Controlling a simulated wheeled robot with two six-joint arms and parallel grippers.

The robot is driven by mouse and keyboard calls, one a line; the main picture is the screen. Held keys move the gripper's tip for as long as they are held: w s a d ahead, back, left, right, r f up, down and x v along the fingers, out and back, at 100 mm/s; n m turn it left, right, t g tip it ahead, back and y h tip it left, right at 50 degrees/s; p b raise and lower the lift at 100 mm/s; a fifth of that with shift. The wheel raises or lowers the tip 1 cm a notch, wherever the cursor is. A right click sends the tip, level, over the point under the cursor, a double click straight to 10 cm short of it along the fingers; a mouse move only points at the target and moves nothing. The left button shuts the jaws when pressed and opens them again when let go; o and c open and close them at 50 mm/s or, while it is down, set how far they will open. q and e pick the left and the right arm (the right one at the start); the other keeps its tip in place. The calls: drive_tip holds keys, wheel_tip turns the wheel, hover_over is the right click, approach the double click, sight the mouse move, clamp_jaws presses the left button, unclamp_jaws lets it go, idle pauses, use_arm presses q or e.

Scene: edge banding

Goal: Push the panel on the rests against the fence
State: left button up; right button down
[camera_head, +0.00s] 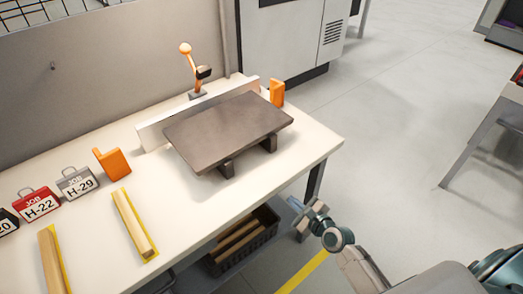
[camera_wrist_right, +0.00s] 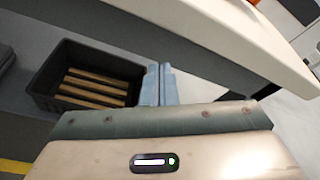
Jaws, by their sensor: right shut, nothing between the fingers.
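The dark grey-brown panel (camera_head: 228,130) lies flat on two dark rests (camera_head: 226,168) on the white bench. The fence (camera_head: 155,134), a long pale upright strip, stands behind the panel. The panel's far side is close to the fence; I cannot tell whether they touch. My right gripper (camera_head: 312,208) is in front of the bench's front edge, below the top and clear of the panel. In the right wrist view its fingers (camera_wrist_right: 157,84) are together with nothing between them. My left gripper is not in view.
Orange blocks (camera_head: 111,163) stand near both fence ends, and an orange-handled clamp (camera_head: 190,65) stands behind it. A dark crate of strips (camera_wrist_right: 93,80) sits under the bench.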

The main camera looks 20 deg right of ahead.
sight(251, 143)
wheel_tip(251, 143, up, 15)
drive_tip(key=a+m+t+y, duration=0.3)
drive_tip(key=m, duration=0.2)
drive_tip(key=x, duration=0.9)
drive_tip(key=f+p+x, duration=0.1)
drive_tip(key=x, duration=0.4)
drive_tip(key=shift+w, duration=0.1)
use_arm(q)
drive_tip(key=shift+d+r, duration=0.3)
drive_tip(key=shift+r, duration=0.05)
